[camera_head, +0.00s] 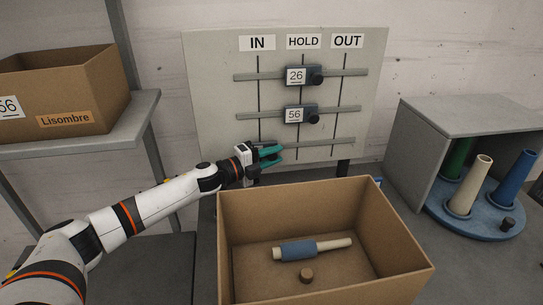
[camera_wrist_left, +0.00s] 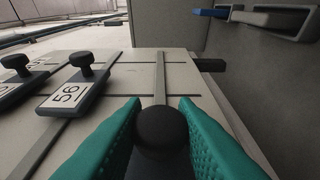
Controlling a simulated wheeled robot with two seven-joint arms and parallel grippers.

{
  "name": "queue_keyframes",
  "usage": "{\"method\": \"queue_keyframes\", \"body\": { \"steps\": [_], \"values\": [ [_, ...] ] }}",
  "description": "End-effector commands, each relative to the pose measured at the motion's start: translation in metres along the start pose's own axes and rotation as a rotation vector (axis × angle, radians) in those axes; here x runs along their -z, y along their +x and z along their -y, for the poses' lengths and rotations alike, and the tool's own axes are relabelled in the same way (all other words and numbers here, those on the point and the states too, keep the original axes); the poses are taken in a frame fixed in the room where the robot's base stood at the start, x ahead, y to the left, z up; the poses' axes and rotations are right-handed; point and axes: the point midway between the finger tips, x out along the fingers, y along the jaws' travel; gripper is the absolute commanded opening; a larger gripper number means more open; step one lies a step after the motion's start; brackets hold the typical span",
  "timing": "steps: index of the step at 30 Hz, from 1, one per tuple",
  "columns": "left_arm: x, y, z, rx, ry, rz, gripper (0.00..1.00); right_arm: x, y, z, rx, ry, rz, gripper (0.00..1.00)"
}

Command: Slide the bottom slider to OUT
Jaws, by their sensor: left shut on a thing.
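An upright panel (camera_head: 222,100) carries three rails under the labels IN, HOLD and OUT (camera_head: 347,41). The top slider (camera_head: 294,76), marked 26, and the middle slider (camera_head: 293,115), marked 56, both stand at the HOLD line. My left gripper (camera_head: 271,154) is at the bottom rail (camera_head: 325,143), near the IN line. In the left wrist view its teal fingers are shut on the dark round knob (camera_wrist_left: 162,128) of the bottom slider. The slider's plate is mostly hidden behind the gripper and knob. My right gripper is not in view.
An open cardboard box (camera_head: 403,245) stands below the panel, holding a blue-wrapped tube (camera_head: 297,250) and a small brown cylinder (camera_head: 306,275). A grey cabinet (camera_head: 460,115) with cones is at the right. A box labelled Lisombre (camera_head: 100,85) sits on the left shelf. The bottom rail is clear to the right.

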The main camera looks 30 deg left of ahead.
Motion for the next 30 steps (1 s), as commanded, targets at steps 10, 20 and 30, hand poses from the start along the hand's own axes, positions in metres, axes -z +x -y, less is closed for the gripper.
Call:
{"method": "queue_keyframes", "body": {
  "steps": [10,20,30],
  "values": [
    [-0.017,0.040,0.000,0.001,-0.001,0.000,0.00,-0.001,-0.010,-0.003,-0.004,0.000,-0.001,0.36],
    [-0.017,0.039,0.001,0.001,0.000,0.001,0.42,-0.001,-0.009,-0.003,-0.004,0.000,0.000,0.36],
    [-0.016,0.037,0.001,0.001,0.000,0.000,0.46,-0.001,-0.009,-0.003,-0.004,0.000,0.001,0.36]
  ]
}}
